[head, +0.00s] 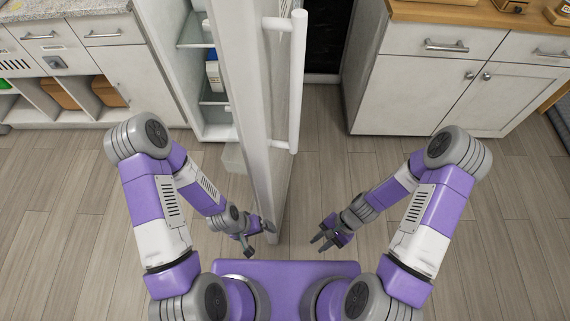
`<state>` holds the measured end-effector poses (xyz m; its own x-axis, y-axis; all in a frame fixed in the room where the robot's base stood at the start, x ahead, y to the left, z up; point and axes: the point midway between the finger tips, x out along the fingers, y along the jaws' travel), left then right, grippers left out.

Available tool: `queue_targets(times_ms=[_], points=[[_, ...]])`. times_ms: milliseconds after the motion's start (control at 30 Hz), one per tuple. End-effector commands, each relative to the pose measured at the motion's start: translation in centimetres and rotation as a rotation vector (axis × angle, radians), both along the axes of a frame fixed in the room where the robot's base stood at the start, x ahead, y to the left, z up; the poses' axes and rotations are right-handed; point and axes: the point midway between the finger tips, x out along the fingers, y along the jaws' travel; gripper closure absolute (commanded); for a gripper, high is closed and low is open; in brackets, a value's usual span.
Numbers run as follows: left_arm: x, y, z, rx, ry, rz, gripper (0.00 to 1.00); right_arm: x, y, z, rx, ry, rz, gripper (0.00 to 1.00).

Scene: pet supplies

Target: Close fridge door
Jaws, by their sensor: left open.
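The white fridge door (258,110) stands open, swung out toward me in the middle of the head view. Its long vertical handle (297,80) is on the right-hand face. The fridge interior (208,90) shows to the left of the door, with shelves and a carton inside. My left gripper (258,238) is open, low on the left side of the door near its bottom edge; I cannot tell whether it touches the door. My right gripper (327,240) is to the right of the door, apart from it and below the handle, with its fingers spread and nothing between them.
A white cabinet with a wooden top (440,85) stands at the right. A counter with drawers and open cubbies (70,60) is at the left. The wooden floor (400,150) between the door and the right cabinet is clear.

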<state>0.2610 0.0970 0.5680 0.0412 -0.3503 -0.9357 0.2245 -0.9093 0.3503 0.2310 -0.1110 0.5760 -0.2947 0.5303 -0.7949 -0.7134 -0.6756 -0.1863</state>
Motion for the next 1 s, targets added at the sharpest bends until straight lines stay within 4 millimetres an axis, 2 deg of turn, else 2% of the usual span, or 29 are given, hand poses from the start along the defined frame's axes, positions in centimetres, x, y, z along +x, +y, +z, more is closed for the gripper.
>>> queue_targets(times_ms=[33,167,267,400,500,633,733,867,1000], points=[[0.0,0.0,1.0,0.0,0.0,0.0,0.0,0.4,0.1,1.8,0.053,0.081,-0.089,0.8],[0.0,0.0,2.4,0.0,0.0,0.0,0.0,2.4,0.8,6.1,0.24,0.267,-0.307,1.0],[0.0,0.0,3.3,0.0,0.0,0.0,0.0,5.1,0.8,9.9,0.414,0.366,-0.466,1.0],[0.0,0.0,4.4,0.0,0.0,0.0,0.0,9.2,-0.6,14.8,0.648,0.436,-0.636,1.0],[0.0,0.0,4.8,0.0,0.0,0.0,0.0,11.3,-1.8,17.2,0.771,0.451,-0.706,1.0],[0.0,0.0,5.0,0.0,0.0,0.0,0.0,12.6,-2.7,18.7,0.855,0.456,-0.748,1.0],[0.0,0.0,4.8,0.0,0.0,0.0,0.0,12.9,-2.4,18.9,0.871,0.457,-0.753,1.0],[0.0,0.0,4.4,0.0,0.0,0.0,0.0,13.0,-0.6,18.9,0.871,0.46,-0.75,1.0],[0.0,0.0,3.8,0.0,0.0,0.0,0.0,13.4,2.3,18.8,0.87,0.461,-0.747,1.0]])
